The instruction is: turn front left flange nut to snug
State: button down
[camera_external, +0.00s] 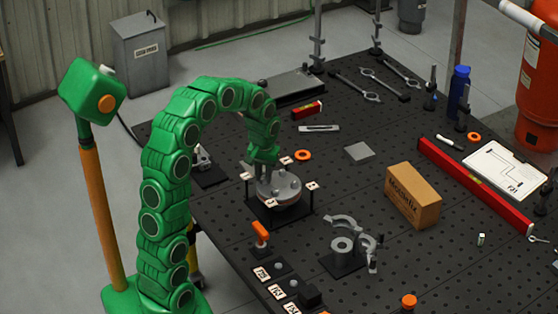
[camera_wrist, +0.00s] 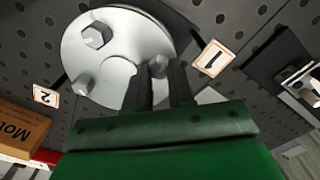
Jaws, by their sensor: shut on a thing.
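A round grey flange (camera_external: 280,188) stands on a dark base on the perforated bench. In the wrist view the flange face (camera_wrist: 125,42) fills the upper left. My gripper (camera_wrist: 158,70) has both fingers at the flange edge, closed around a flange nut (camera_wrist: 158,62) beside a card marked 1 (camera_wrist: 212,57). The fingers partly hide that nut. Two other hex nuts show: one near the top (camera_wrist: 97,35) and one at the lower left (camera_wrist: 83,85). In the external view my gripper (camera_external: 262,168) reaches down onto the flange's far left side.
A card marked 2 (camera_wrist: 45,95) lies beside the flange. A cardboard box (camera_external: 413,195) and a red level (camera_external: 475,183) lie to the right. A clamp fixture (camera_external: 343,250) stands in front, and an orange-handled tool (camera_external: 260,232) stands front left.

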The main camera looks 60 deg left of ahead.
jog(key=shift+w+r+m, duration=0.1)
jog(key=shift+m, duration=1.1)
jog(key=c, duration=1)
grip_release()
